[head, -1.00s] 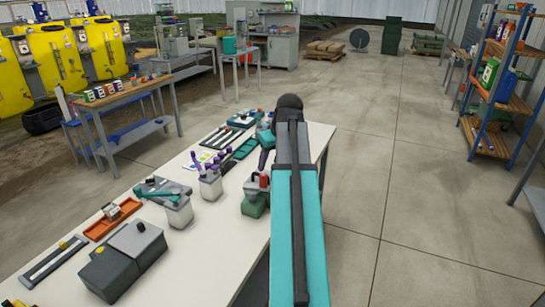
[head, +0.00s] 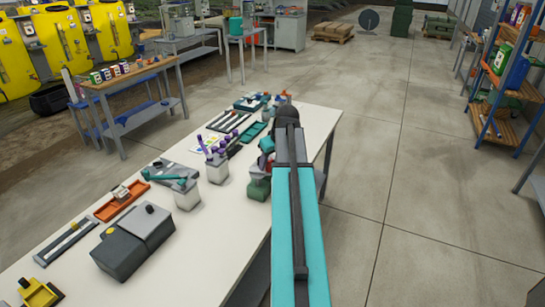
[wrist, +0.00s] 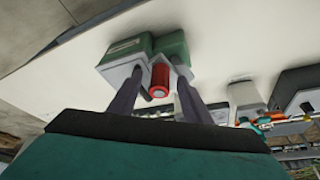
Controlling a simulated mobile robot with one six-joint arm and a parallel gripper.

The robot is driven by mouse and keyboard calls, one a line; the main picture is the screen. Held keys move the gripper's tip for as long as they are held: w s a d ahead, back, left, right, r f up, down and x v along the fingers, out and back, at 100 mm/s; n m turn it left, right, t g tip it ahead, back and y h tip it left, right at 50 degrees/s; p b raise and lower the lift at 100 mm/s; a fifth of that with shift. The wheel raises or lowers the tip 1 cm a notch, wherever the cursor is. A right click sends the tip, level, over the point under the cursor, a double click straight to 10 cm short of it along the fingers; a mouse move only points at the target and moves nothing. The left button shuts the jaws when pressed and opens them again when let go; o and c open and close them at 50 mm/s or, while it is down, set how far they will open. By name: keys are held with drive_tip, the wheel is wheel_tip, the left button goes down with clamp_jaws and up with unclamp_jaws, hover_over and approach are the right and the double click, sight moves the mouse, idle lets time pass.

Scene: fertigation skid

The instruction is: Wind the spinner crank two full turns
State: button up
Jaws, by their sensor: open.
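A green and grey device with a red cylindrical knob, which I take to be the spinner, stands on the white table; its green base (head: 258,189) shows in the head view, left of my arm. In the wrist view the green housing (wrist: 172,48) is just beyond my fingertips. The red knob, probably the crank's grip (wrist: 159,80), shows between my two fingers. My gripper (wrist: 158,72) is open, with a finger on each side of the red knob; I cannot tell whether either touches it. In the head view my arm partly hides the gripper and device.
The white table (head: 225,245) also holds a white jar with purple-topped items (head: 216,170), a dark grey box (head: 132,241), an orange tray (head: 122,201) and a yellow item (head: 40,293). Open concrete floor (head: 430,190) lies to the right, with a shelf rack (head: 505,85) beyond.

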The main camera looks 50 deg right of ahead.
drive_tip(key=shift+w+f, duration=0.2)
drive_tip(key=shift+f, duration=0.35)
clamp_jaws()
drive_tip(key=c, duration=0.9)
unclamp_jaws()
